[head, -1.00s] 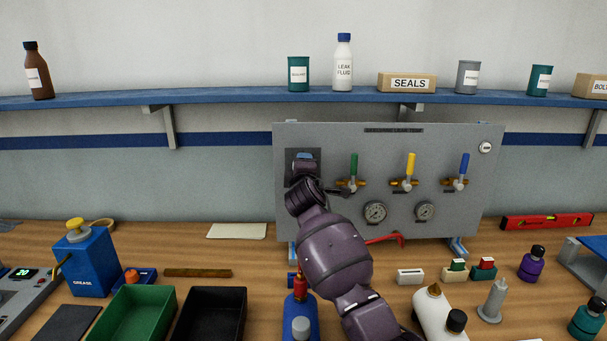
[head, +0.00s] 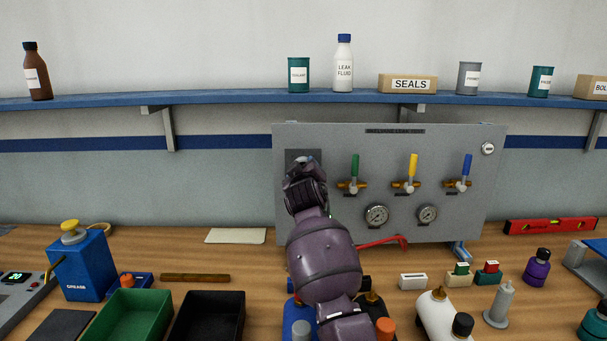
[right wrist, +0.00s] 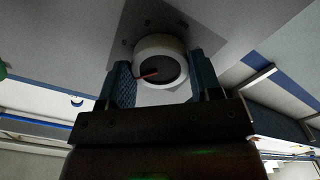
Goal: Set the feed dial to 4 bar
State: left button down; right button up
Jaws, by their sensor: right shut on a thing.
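The feed dial (right wrist: 160,44) shows in the right wrist view as a round white-rimmed knob with a dark face and a red pointer line. My right gripper (right wrist: 161,74) has its two blue fingers shut on this dial, one on each side. In the head view the right hand (head: 304,170) is up against the dark square plate (head: 290,158) at the left of the grey panel (head: 385,150), and it hides the dial there. My left gripper is not in view.
Green, yellow and blue valve levers (head: 412,165) stand right of the hand, above two round gauges (head: 376,216). A red hooked tool (head: 385,242) lies below the panel.

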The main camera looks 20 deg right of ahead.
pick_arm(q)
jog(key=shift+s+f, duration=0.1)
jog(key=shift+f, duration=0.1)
pick_arm(e)
jog(key=shift+f+m, duration=0.1)
jog(key=shift+m, duration=0.4)
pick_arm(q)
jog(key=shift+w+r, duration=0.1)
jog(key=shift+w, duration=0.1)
pick_arm(e)
jog(key=o, duration=0.9)
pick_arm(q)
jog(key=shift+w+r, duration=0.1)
